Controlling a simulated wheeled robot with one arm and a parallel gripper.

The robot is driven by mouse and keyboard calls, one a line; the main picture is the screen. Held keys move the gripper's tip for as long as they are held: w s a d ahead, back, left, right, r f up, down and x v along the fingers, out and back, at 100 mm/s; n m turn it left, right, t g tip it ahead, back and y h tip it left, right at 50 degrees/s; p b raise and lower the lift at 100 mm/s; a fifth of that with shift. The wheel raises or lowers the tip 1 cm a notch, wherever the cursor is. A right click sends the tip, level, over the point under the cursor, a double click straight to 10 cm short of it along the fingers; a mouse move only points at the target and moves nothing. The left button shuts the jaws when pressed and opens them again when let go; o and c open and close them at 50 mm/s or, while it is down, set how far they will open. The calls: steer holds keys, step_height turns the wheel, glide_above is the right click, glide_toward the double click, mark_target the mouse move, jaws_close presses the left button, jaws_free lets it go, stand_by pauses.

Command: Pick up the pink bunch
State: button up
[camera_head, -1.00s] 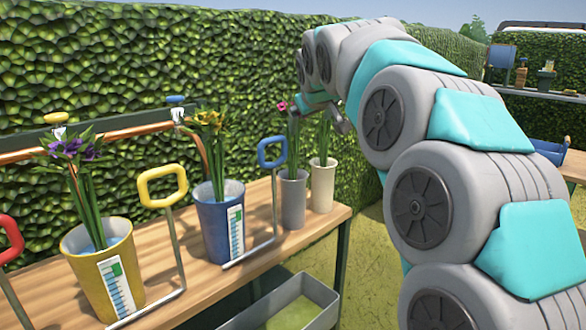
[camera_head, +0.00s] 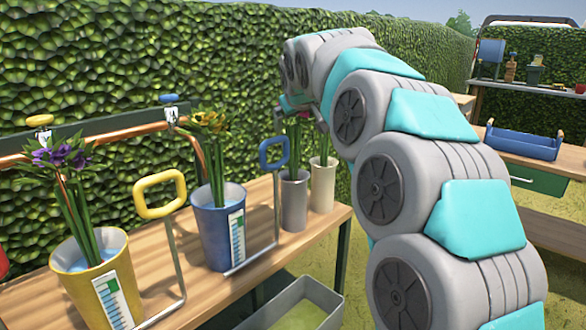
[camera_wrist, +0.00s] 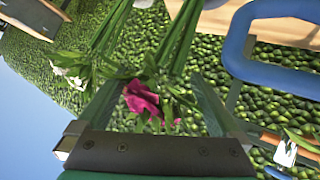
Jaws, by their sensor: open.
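The pink bunch (camera_head: 303,115) stands with its green stems in a grey vase (camera_head: 293,202) on the wooden bench. In the wrist view the pink bloom (camera_wrist: 142,98) lies between the two fingers of my gripper (camera_wrist: 155,88), close to the palm, with stems running up the picture. The gripper is open and not closed on the stems. In the head view my gripper (camera_head: 300,108) is at the height of the bloom and partly hides it. A cream vase (camera_head: 322,188) with stems stands just right of the grey one; its flower head is hidden by my arm.
A blue loop handle (camera_head: 273,153) stands left of the grey vase, and it is close in the wrist view (camera_wrist: 270,52). Blue (camera_head: 222,240) and yellow (camera_head: 88,285) pots hold yellow and purple flowers. White flowers (camera_wrist: 68,77) are beside the left finger. A hedge rises behind.

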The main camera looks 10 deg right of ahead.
steer(key=x, duration=0.4)
steer(key=shift+w+a+r, duration=0.1)
steer(key=shift+w+a, duration=0.05)
steer(key=shift+w, duration=0.2)
steer(key=shift+c, duration=0.2)
jaws_close()
stand_by(0.3)
